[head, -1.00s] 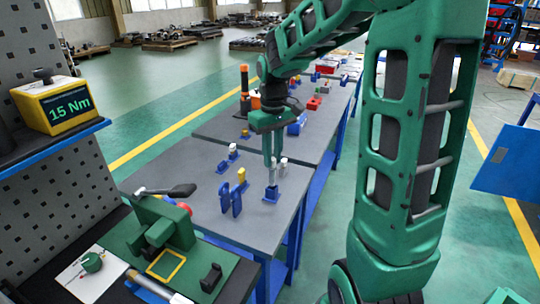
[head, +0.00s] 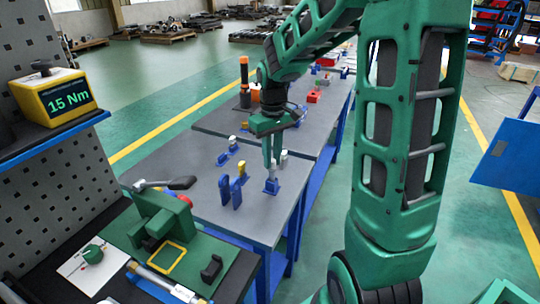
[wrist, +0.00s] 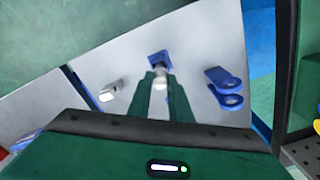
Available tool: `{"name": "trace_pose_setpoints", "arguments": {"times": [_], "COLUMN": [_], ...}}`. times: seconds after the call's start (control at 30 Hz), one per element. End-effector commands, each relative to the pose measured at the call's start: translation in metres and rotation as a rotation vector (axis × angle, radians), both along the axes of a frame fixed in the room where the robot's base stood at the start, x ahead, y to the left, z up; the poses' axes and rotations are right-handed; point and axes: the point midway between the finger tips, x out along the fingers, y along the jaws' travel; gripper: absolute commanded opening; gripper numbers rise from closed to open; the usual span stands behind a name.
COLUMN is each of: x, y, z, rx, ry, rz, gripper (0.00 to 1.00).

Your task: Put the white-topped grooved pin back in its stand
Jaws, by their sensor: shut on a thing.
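My gripper (head: 271,168) is shut on the white-topped grooved pin, upright directly over a small blue stand (head: 272,188) near the front table's right edge. In the head view the fingers hide most of the pin. In the wrist view the pin's pale top (wrist: 160,70) shows between my fingertips (wrist: 161,84), with the blue stand (wrist: 158,58) just beyond. The pin's lower end seems to be at or in the stand; I cannot tell how deep it sits.
Another white-topped piece (head: 284,156) stands close behind my gripper. Blue double-ring holders (head: 231,191), a yellow piece (head: 242,168) and a white-topped piece (head: 232,142) stand to the left. A green vice-like fixture (head: 160,220) is at front left.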

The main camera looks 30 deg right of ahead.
Motion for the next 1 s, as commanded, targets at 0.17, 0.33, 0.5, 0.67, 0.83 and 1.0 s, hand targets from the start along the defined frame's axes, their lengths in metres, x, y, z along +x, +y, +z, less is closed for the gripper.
{"name": "trace_pose_setpoints", "arguments": {"times": [0.17, 0.33, 0.5, 0.67, 0.83, 1.0], "x": [-0.0002, -0.0002, -0.0002, -0.0003, -0.0002, 0.0003], "y": [0.0000, -0.0001, 0.0000, 0.0000, 0.0000, 0.0000], "z": [-0.0063, -0.0102, -0.0100, -0.0102, -0.0097, -0.0013], "rx": [0.000, -0.001, 0.000, 0.000, 0.000, 0.000], "ry": [0.001, 0.000, 0.000, 0.000, 0.000, -0.001], "rz": [0.000, 0.000, 0.000, 0.000, 0.000, 0.000], "gripper": [0.00, 0.25, 0.40, 0.40, 0.40, 0.40]}}
